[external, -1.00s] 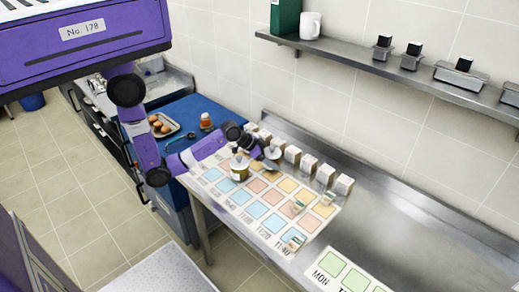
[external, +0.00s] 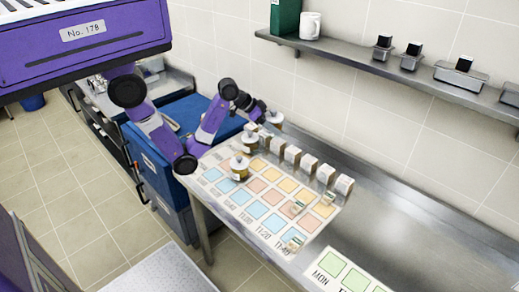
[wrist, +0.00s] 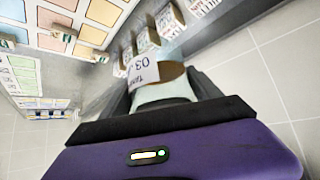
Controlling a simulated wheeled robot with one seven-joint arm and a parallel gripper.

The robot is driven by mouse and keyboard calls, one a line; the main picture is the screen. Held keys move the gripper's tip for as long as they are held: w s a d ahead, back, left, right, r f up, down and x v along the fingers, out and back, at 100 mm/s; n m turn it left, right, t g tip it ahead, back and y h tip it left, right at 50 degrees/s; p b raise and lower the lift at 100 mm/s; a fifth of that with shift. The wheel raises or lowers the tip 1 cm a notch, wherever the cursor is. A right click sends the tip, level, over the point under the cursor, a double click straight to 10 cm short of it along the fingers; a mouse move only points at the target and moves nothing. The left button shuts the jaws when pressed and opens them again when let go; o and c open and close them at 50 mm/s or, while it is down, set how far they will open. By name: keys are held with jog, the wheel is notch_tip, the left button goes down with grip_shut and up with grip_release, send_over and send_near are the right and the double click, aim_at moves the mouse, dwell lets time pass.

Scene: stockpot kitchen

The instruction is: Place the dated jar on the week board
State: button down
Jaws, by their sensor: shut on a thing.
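My gripper (external: 264,113) is shut on a jar (external: 276,119) with a pale top and brown below, near the wall at the back of the steel counter. In the wrist view the jar (wrist: 172,73) sits between my gripper's fingers, with a white label (wrist: 140,75) reading "03" in part; the rest is cut or blurred. A board with green squares (external: 354,280), marked "MON", lies at the bottom right, partly out of frame; it looks like the week board. My gripper is far from it, at the counter's other end.
A board with coloured squares and times (external: 247,211) lies on the counter, with a second jar (external: 239,170) and a few small boxes on it. A row of white boxes (external: 292,155) stands behind. The steel counter (external: 400,225) at right is bare. A shelf (external: 350,60) hangs above.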

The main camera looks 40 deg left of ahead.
jog(key=shift+r, duration=0.3)
jog(key=shift+s+d+f, duration=0.1)
jog(key=shift+s+d, duration=0.05)
jog(key=shift+d, duration=0.25)
jog(key=s+d+r+m+g+h+b, duration=0.1)
jog(key=s+d+m+g+b, duration=0.2)
jog(key=d, duration=1)
jog(key=s+d+r+m+h+b, duration=0.1)
jog(key=s+d+m+h+b, duration=0.3)
jog(key=d, duration=1)
jog(key=s+d+m+g+y+b, duration=0.1)
jog(key=s+d+g, duration=0.1)
jog(key=s+d, duration=0.7)
jog(key=s+d+m+g, duration=0.1)
jog(key=s+d, duration=0.5)
jog(key=d, duration=0.5)
jog(key=d+f, duration=0.1)
jog(key=f, duration=0.6)
jog(key=d+f, duration=0.1)
jog(key=f, duration=0.6)
jog(key=d+f+p, duration=0.1)
jog(key=f, duration=0.6)
jog(key=shift+s+d+f, duration=0.1)
jog(key=shift+s+f, duration=0.15)
jog(key=shift+s, duration=0.1)
jog(key=shift+f, duration=0.1)
